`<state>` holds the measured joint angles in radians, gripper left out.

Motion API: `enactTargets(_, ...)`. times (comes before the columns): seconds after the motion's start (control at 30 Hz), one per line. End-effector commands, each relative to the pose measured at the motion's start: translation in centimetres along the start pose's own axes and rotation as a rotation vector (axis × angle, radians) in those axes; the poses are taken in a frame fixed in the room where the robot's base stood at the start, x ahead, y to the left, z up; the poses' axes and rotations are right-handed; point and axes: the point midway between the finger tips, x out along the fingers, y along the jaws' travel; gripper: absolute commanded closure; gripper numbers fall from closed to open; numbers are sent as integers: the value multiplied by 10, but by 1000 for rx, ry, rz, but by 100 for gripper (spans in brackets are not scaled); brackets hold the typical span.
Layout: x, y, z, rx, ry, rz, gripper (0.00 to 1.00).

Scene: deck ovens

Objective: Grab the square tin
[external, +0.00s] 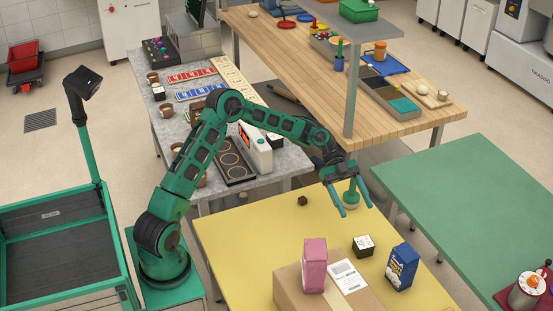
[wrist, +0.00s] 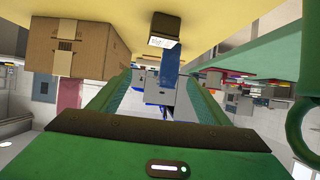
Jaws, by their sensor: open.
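The small square tin (external: 363,246), with dark sides and a pale printed top, stands on the yellow table between the cardboard box and the blue carton. In the wrist view, which looks upside down, the tin (wrist: 164,26) shows at the top, beyond the fingers. My gripper (external: 355,209) is open, its two green fingers pointing down over the table, behind the tin and apart from it. In the wrist view my gripper (wrist: 158,84) has its fingers spread with nothing clearly held between them.
A cardboard box (external: 290,286) with a pink package (external: 314,265) stands left of the tin; a blue carton (external: 402,267) is close on its right. A green round object (external: 350,201) appears near my fingers. The yellow table's left part is clear.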

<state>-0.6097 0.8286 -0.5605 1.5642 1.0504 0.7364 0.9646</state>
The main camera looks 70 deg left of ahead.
Motion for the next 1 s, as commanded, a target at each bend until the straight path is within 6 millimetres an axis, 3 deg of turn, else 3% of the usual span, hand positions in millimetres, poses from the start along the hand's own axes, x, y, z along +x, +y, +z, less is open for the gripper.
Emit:
enactTargets(0.33,27,1,54,-4,-2,2,29)
enactTargets(0.67,46,1,52,-1,-2,3,29)
enactTargets(1.0,94,1,52,-2,-2,3,29)
